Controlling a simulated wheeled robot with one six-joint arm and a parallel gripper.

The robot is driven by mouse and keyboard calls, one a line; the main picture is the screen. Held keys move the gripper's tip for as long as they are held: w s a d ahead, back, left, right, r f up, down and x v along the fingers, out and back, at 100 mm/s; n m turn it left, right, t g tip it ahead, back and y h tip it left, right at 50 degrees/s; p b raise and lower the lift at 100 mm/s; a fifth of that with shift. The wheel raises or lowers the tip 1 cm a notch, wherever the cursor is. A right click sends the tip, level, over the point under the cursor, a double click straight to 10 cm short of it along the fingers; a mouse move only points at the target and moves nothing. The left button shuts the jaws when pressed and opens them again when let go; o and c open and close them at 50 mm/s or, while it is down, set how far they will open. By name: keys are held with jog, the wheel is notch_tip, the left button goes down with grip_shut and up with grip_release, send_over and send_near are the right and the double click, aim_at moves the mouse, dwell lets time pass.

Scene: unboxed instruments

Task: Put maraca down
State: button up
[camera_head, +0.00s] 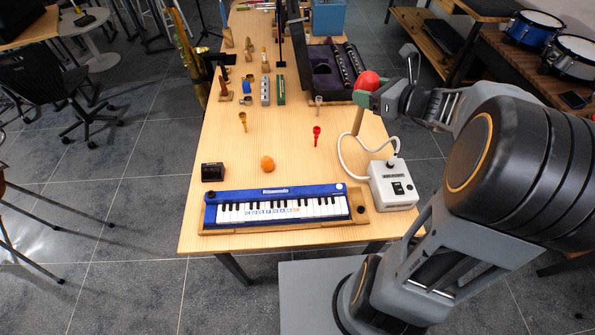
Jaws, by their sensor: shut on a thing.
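The maraca has a red round head (368,80) and a pale wooden handle (357,122) that hangs below it. My gripper (363,97) is shut on the maraca just under the head, at the right side of the table. The maraca is close to upright, head up. The handle's lower end shows over the tabletop near the right edge; I cannot tell whether it touches. Part of the head and upper handle is hidden by the gripper. The long wooden table (215,165) lies below.
A blue keyboard (215,213) lies at the front edge, with a white switch box (392,190) and its cable to the right. An orange ball-like thing (267,164), a black box (212,172), and red (317,132) and yellow (243,118) mouthpiece-like pieces stand nearby. An open case (325,95) lies behind. The table's middle has bare room.

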jog(key=shift+s+a+f+n+g+y+b, duration=0.1)
jog(key=shift+s+f+n+g+y+b, duration=0.15)
jog(key=shift+s+b, duration=0.2)
jog(key=shift+s+f+n+g+y+b, duration=0.15)
jog(key=shift+s+n+y+b, duration=0.1)
jog(key=shift+s+b, duration=0.15)
jog(key=w+d+f, duration=0.7)
jog(key=w+f, duration=0.5)
jog(key=shift+d+f, duration=0.15)
jog(key=shift+f, duration=0.4)
jog(key=shift+f, duration=0.15)
jog(key=o, duration=0.9)
jog(key=shift+o, duration=0.2)
